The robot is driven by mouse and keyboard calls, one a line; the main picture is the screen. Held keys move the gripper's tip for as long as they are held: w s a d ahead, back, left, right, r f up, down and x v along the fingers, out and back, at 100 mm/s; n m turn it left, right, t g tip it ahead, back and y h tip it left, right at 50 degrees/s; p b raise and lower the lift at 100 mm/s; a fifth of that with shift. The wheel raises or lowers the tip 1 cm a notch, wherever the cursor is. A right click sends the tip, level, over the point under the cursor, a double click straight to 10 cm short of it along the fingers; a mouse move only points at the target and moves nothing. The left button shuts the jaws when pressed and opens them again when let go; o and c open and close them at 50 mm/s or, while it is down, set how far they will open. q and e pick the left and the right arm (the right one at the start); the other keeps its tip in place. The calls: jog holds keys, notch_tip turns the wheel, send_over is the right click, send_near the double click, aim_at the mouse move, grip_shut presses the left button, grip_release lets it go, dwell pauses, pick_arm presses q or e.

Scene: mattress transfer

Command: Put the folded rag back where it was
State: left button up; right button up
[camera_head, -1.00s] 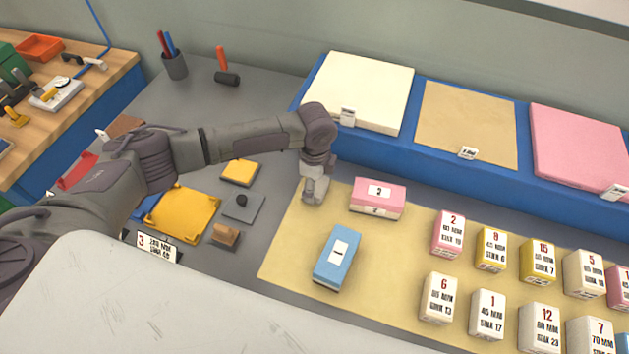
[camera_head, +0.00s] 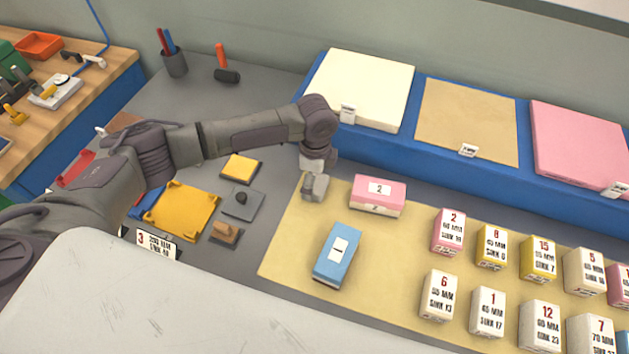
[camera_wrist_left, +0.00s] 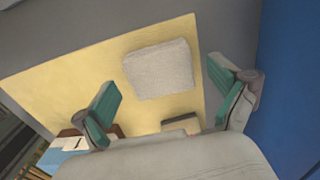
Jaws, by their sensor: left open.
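The folded rag (camera_wrist_left: 158,68) shows in the left wrist view as a pale grey, roughly square pad lying flat near a corner of the yellow mat (camera_wrist_left: 60,90). In the head view a small grey piece (camera_head: 314,188) at the mat's far left corner appears to be the same rag, partly covered by my gripper. My left gripper (camera_head: 318,165) is just above it, open and empty. In the wrist view its two teal-padded fingers (camera_wrist_left: 165,97) stand wide apart, with the rag beyond them. My right gripper is not in view.
A pink block (camera_head: 378,190) and a blue block (camera_head: 337,256) lie on the mat close by. Several labelled blocks stand further right. A blue raised shelf (camera_head: 400,150) with cream, tan and pink slabs runs behind. Yellow and grey parts lie left.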

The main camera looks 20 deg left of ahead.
pick_arm(q)
notch_tip(320, 180, up, 11)
jog(key=b, duration=0.2)
jog(key=shift+f, duration=0.15)
dwell(0.4)
